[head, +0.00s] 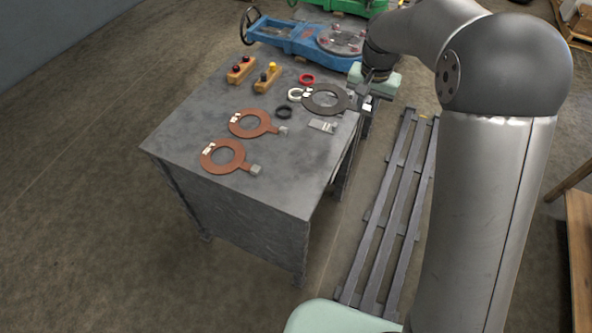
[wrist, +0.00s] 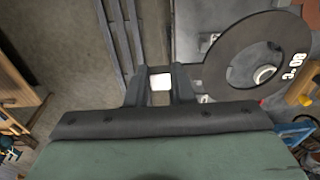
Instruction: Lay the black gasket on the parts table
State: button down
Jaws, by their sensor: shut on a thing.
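The black gasket (head: 345,99) is a flat ring with a tab and a white label. It shows over the right edge of the grey parts table (head: 285,185) in the head view. My gripper (head: 368,103) is shut on its tab end, just beyond that edge. In the wrist view, the gripper (wrist: 160,84) has a pale block between its fingers, and the gasket ring (wrist: 238,30) extends up and right. A white ring shows through its hole. The gasket seems to be held above the tabletop; the gap is hard to judge.
Two brown gaskets (head: 236,165) with grey tab blocks lie on the table's near half. Red (head: 307,79), white (head: 294,95) and black (head: 284,112) small rings lie near the held gasket. Two wooden button blocks (head: 241,70) stand farther back. Blue machinery (head: 290,38) stands behind. The table's front is clear.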

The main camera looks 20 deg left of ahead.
jog(key=a, duration=0.2)
send_over(321, 174)
jog(key=w, duration=0.1)
jog(key=f, duration=0.7)
jog(key=shift+d+f+b, duration=0.3)
jog(key=shift+f+b, duration=0.1)
jog(key=shift+s+a+f, duration=0.2)
jog(key=shift+s+f, duration=0.25)
jog(key=shift+f, duration=0.25)
jog(key=shift+s+f, duration=0.15)
jog(key=shift+f, duration=1.5)
jog(key=shift+f+b, duration=0.15)
jog(key=shift+b, duration=0.15)
jog(key=c, duration=1.3)
grip_release()
jog(key=shift+o, duration=0.2)
